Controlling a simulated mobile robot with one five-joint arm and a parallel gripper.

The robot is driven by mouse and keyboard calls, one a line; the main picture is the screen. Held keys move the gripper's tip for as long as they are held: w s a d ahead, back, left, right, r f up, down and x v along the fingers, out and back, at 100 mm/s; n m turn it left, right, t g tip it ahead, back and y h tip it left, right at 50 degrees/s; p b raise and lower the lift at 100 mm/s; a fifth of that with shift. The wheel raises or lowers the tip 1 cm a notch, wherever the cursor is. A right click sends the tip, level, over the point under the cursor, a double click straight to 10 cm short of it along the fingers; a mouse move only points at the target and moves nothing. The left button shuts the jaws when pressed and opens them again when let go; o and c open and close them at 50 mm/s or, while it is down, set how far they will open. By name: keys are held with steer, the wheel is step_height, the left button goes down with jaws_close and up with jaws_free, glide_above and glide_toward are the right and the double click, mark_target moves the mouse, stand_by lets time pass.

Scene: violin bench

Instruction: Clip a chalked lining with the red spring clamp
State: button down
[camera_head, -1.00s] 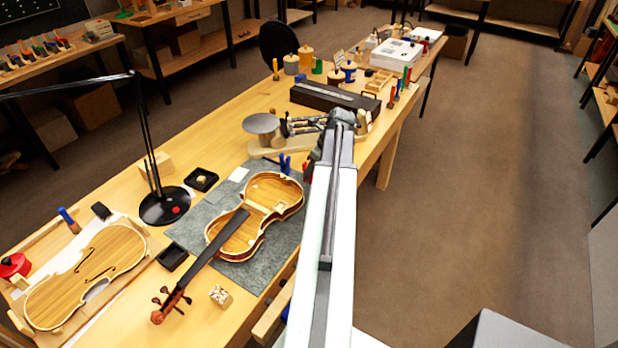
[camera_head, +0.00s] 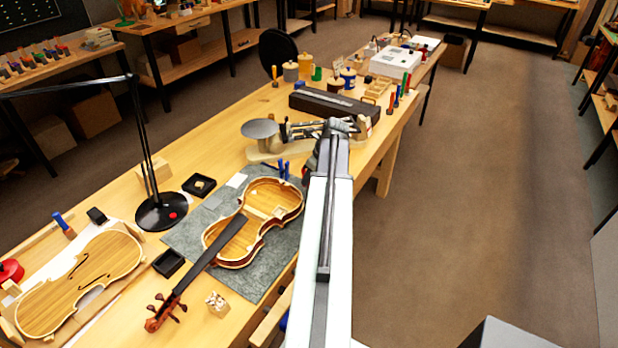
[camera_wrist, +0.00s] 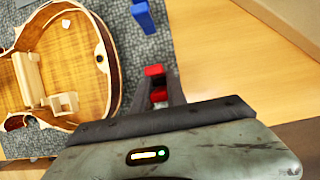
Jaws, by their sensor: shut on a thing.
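The open violin body (camera_head: 235,249) lies on a grey mat (camera_head: 182,238) on the bench, its inside and rim facing up. Its rim and inner blocks also show at the left of the wrist view (camera_wrist: 88,68). My gripper (camera_wrist: 158,92) is shut on the red spring clamp (camera_wrist: 155,71), just right of the violin's rim and apart from it in the picture. My wrist hides most of the clamp's lower part. No chalk mark can be made out on the lining.
A blue clamp (camera_wrist: 143,16) stands on the mat beyond the red one; it also shows in the head view (camera_head: 283,169). A lamp (camera_head: 161,212), small black trays (camera_head: 199,186) and a violin plate (camera_head: 80,284) lie to the left. Bare bench wood lies right of the mat.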

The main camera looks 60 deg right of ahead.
step_height(320, 180, up, 4)
steer(key=p, duration=0.3)
steer(key=shift+f, duration=0.15)
steer(key=s+d, duration=0.4)
steer(key=s, duration=0.3)
steer(key=s+d+p, duration=0.1)
steer(key=s+d, duration=0.3)
steer(key=s, duration=0.3)
steer(key=shift+r, duration=0.45)
